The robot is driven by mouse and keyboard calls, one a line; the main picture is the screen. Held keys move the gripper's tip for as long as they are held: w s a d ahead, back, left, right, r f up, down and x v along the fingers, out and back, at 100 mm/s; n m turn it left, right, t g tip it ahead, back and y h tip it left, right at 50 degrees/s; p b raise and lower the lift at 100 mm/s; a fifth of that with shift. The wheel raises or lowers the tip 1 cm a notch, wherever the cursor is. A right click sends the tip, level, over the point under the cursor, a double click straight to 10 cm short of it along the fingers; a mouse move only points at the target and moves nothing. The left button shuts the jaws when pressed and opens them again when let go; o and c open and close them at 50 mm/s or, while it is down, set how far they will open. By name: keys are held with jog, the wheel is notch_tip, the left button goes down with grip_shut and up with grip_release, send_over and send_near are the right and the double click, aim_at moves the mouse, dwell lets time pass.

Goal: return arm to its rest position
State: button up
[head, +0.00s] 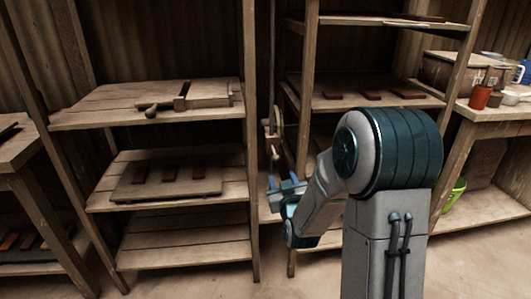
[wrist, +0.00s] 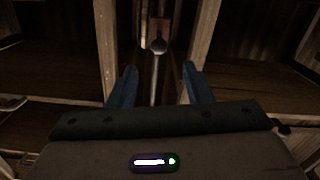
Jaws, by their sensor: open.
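My gripper (head: 284,186) is in the middle of the head view, low in front of the gap between the two wooden shelf units. In the wrist view my gripper (wrist: 153,88) shows two blue fingers spread apart with nothing between them. Beyond the fingers a rod with a round knob (wrist: 158,45) stands in the gap, apart from them as far as I can tell. My arm is bent, with the forearm reaching down and left from the large teal joint. The arm hides part of the right shelf unit.
The left shelf unit (head: 180,255) holds a wooden press (head: 205,94) on top and a board (head: 130,188) with several dark tiles below. The right shelf (head: 330,103) bears more tiles. A green bucket (head: 453,193) is below.

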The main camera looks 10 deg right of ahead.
jog(key=s+r+m+g+p, duration=0.2)
jog(key=s+r+g+p, duration=1.2)
jog(key=s+r+p, duration=1.3)
jog(key=shift+s+r+g, duration=0.4)
jog(key=shift+s+r, duration=1.15)
jog(key=shift+s, duration=0.6)
